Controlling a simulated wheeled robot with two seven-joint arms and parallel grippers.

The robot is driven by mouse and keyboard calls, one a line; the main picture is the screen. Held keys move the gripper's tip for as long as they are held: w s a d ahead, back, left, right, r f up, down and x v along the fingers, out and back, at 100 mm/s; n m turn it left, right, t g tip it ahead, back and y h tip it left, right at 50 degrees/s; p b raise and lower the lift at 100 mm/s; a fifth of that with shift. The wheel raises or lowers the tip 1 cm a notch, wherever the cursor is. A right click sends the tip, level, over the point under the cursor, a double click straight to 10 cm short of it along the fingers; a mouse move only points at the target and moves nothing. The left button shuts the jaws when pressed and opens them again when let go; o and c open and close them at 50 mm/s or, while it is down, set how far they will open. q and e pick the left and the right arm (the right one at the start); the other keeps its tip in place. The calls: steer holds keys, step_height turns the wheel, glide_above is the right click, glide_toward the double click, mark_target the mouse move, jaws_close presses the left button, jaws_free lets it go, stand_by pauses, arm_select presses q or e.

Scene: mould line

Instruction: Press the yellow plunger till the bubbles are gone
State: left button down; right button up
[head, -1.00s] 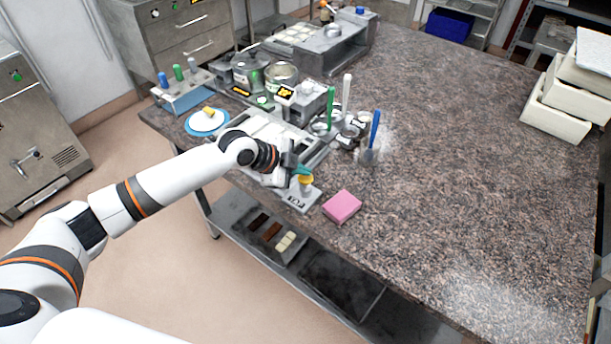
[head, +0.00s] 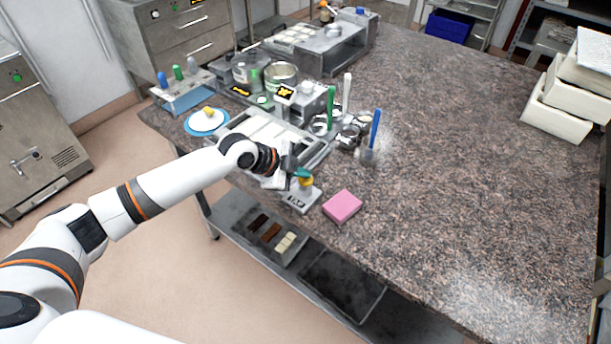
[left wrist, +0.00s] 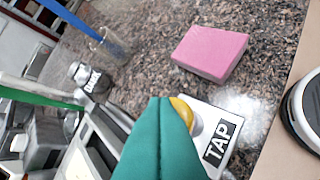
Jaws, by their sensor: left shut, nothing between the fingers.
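The yellow plunger (head: 306,180) stands on a light base plate (head: 297,197) with a dark label at the table's front edge. In the left wrist view the yellow plunger (left wrist: 184,112) is partly hidden behind my fingers, and the label on the plate (left wrist: 222,135) reads TAP. My left gripper (head: 301,173) is shut and empty, its teal fingertips at the top of the plunger. I cannot tell for sure whether they touch it. The mould tray (head: 309,158) lies just behind, partly hidden by my arm. Bubbles are too small to make out. My right gripper is not in view.
A pink block (head: 342,206) lies just right of the plate. Behind stand small pots with a green-handled tool (head: 330,105) and a cup with a blue-handled tool (head: 375,128). The table's right side is clear up to the stacked white bins (head: 560,105).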

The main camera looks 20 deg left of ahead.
mark_target(301, 180)
arm_select(q)
steer(key=shift+s+f, duration=0.1)
steer(key=shift+f, duration=0.4)
steer(key=shift+r, duration=0.1)
stand_by(0.3)
steer(key=shift+r+p, duration=0.9)
steer(key=shift+r, duration=0.4)
step_height(301, 180, up, 5)
steer(key=p, duration=0.4)
steer(key=shift+r, duration=0.1)
